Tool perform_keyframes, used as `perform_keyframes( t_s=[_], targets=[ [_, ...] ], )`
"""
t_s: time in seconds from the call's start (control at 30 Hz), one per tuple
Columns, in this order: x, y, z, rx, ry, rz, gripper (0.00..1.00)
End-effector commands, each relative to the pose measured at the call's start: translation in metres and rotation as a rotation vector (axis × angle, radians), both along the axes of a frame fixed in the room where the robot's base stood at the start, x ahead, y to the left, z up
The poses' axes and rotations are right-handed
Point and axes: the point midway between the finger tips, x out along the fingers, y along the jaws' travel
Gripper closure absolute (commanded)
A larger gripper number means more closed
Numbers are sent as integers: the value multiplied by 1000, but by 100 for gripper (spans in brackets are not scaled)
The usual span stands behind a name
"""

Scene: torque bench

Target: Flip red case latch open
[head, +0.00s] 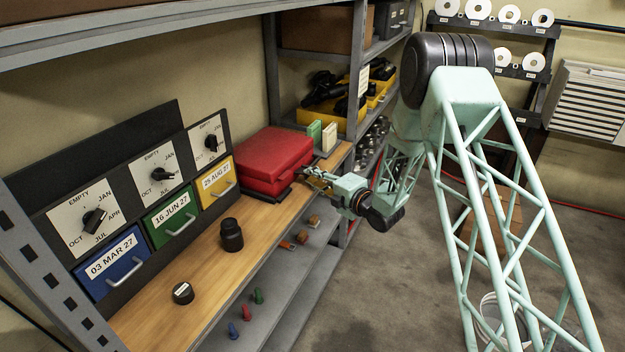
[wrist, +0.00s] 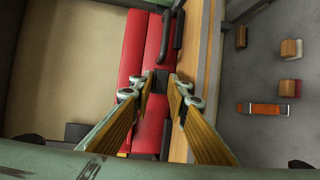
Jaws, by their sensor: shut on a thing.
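The red case (head: 272,155) lies closed on the wooden shelf; it also fills the middle of the wrist view (wrist: 132,52). A dark handle (wrist: 178,30) stands out from its front, at the top in the wrist view. My gripper (head: 310,179) is at the case's front right; its fingertips (wrist: 160,84) close around a small dark latch (wrist: 160,80) on the case front.
Green and pale boxes (head: 321,136) stand behind the case. A dark jar (head: 231,235) and a low round piece (head: 183,293) stand on the wooden shelf to the left. Labelled drawers (head: 172,221) line its back. Small coloured pieces (head: 258,296) lie on the grey shelf below.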

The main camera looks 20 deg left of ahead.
Motion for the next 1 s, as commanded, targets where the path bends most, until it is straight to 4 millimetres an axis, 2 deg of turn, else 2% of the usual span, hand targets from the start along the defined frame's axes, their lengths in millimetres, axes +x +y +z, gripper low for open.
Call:
perform_keyframes(
  t_s=[0.03,0.47,0.5,0.6,1.0],
  targets=[
    [-1,-1,-5,-2,5,-1,95],
    [-1,-1,-7,1,7,-1,95],
    [-1,-1,-7,1,7,-1,82],
    [-1,-1,-6,0,6,-1,74],
    [-2,-2,-3,3,3,-1,74]
  ],
)
